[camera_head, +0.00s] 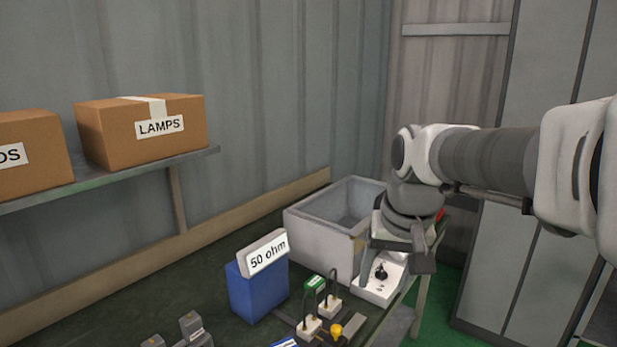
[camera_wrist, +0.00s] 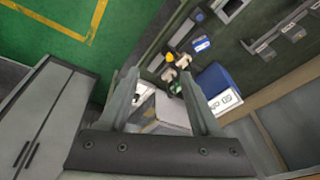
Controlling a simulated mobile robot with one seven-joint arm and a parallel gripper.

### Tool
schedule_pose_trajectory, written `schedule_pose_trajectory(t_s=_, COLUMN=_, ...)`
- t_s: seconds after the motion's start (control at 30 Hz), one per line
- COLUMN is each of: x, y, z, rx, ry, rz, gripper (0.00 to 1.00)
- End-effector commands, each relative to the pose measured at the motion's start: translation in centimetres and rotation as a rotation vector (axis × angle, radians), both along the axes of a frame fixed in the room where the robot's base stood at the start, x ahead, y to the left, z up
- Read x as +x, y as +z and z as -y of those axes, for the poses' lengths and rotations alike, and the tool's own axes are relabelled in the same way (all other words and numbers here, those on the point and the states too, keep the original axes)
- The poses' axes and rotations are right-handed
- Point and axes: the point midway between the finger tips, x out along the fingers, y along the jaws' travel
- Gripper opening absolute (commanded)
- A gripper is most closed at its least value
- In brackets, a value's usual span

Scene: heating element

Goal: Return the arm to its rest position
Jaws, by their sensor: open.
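My arm reaches in from the right of the head view, and my gripper (camera_head: 410,248) points down at the right end of the dark workbench. It hangs over or in front of the white unit with a black knob (camera_head: 379,284) and beside the grey open box (camera_head: 320,238). In the wrist view my gripper (camera_wrist: 158,74) has its two fingers wide apart with nothing held between them. The grey box (camera_wrist: 172,112) and part of the white unit show beyond the fingers. The exact gap between gripper and unit cannot be told.
A blue block labelled 50 ohm (camera_head: 258,290) and small plug parts (camera_head: 310,327) stand on the bench. A LAMPS carton (camera_head: 142,130) sits on the wall shelf at left. A tall grey cabinet (camera_head: 500,255) stands right; green floor (camera_wrist: 52,35) lies beside the bench.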

Motion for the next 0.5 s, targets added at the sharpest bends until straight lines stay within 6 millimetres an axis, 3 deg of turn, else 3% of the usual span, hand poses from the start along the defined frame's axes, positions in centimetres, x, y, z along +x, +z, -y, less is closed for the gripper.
schedule_pose_trajectory(t_s=0.3, x=-9.0, y=-0.3, z=1.3, rx=-0.042, ry=0.063, rz=0.135, gripper=0.65)
schedule_pose_trajectory(t_s=0.5, x=-13.1, y=-1.9, z=1.7, rx=-0.08, ry=0.096, rz=0.199, gripper=0.65)
